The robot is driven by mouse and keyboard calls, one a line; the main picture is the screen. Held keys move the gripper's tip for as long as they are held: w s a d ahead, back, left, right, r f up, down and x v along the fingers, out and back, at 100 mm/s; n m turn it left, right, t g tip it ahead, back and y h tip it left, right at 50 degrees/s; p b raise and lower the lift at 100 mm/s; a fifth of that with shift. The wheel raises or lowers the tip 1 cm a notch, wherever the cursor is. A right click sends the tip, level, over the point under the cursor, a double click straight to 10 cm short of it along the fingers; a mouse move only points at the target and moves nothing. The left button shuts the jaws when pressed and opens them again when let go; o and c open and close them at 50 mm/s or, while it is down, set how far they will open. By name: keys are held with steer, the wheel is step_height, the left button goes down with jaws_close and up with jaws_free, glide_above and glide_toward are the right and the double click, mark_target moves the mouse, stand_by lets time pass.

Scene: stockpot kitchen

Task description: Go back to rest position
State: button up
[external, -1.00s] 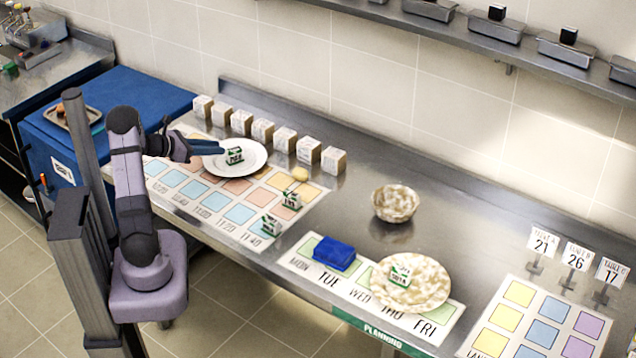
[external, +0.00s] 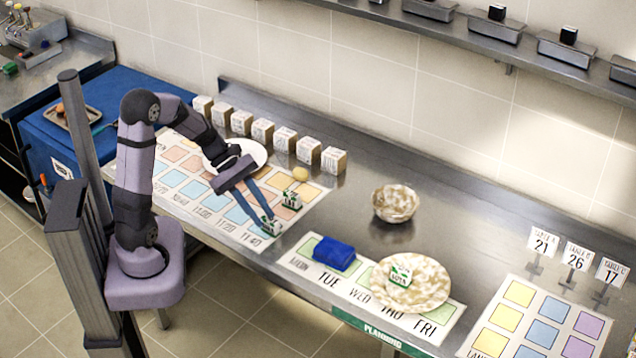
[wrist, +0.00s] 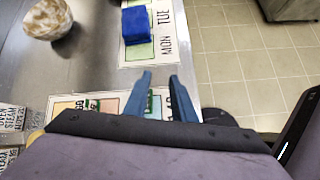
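My gripper (external: 268,222) reaches down to a small green and white carton (external: 272,227) at the front edge of the coloured calendar mat. In the wrist view its two blue fingers (wrist: 160,80) are apart, with the green and white carton (wrist: 155,105) partly visible between them. They look open around it; contact is not clear. A second carton (external: 291,199) stands just behind on the mat. The white plate (external: 262,153) is partly hidden behind my wrist, and the carton seen on it earlier is now hidden.
A blue block (external: 334,254) and a speckled plate (external: 425,285) bearing a carton lie on the weekday strip. Bare steel counter lies around the bowl.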

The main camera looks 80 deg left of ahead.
steer(key=s+d+f+m+g+y+p, duration=0.1)
steer(key=s+d+m+g+y, duration=0.2)
steer(key=d+m, duration=0.4)
steer(key=s+d+f+m+g+y+p, duration=0.1)
steer(key=s+d+m+g+y, duration=0.2)
steer(key=m, duration=1.4)
steer(key=s+d, duration=0.2)
steer(key=d, duration=0.2)
steer(key=shift+s+f, duration=0.25)
